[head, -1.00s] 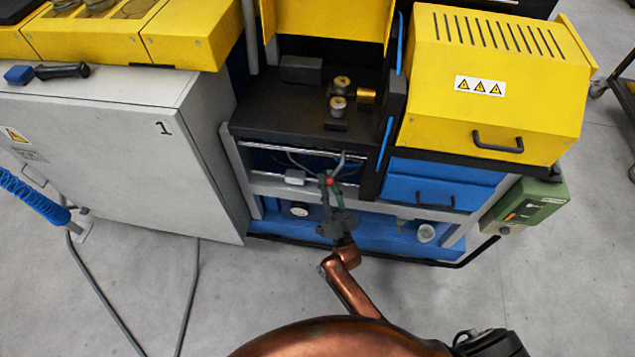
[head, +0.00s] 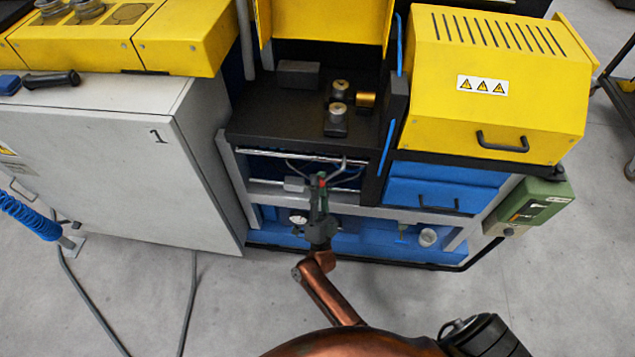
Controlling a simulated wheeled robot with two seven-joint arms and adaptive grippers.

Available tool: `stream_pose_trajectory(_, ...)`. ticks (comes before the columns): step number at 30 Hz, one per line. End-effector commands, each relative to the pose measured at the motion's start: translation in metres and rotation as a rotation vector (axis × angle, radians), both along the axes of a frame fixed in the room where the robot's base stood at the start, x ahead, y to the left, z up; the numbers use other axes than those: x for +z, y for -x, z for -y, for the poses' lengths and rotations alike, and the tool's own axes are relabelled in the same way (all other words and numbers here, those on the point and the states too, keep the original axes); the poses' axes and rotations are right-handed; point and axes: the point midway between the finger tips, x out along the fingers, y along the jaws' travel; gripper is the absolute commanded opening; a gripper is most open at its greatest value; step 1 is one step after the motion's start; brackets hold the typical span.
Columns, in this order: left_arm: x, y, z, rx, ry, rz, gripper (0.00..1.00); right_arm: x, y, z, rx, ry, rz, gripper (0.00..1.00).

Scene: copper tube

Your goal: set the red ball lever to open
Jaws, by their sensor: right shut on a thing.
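The red ball (head: 322,184) of the lever shows as a small red spot in the open bay under the machine's black top. A grey bent rod (head: 340,167) runs from near the bay's upper right down towards the ball. My right gripper (head: 320,182) reaches up into the bay from below, its fingertips shut on the ball and partly hiding it. My left gripper is not in view.
A grey block (head: 294,184) sits on the rails just left of my fingertips. A blue drawer (head: 440,190) and yellow hood (head: 495,90) stand to the right. A white cabinet (head: 110,165) stands left.

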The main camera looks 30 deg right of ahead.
Motion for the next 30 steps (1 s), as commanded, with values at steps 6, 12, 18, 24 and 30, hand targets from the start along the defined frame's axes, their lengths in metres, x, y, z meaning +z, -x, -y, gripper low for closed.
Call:
stream_pose_trajectory(6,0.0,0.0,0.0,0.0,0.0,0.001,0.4,0.002,-0.001,0.0,0.002,-0.001,0.004,0.26)
stream_pose_trajectory(12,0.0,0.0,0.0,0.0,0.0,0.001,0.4,0.001,-0.001,0.0,0.002,0.0,0.002,0.39)
stream_pose_trajectory(18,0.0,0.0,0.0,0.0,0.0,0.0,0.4,0.001,-0.001,0.0,0.002,0.001,0.001,0.39)
stream_pose_trajectory(24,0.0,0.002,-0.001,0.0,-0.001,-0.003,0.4,-0.008,0.006,-0.004,0.002,0.0,-0.001,0.39)
stream_pose_trajectory(30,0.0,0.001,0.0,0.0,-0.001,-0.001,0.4,-0.037,0.028,-0.015,0.003,0.0,-0.003,0.39)
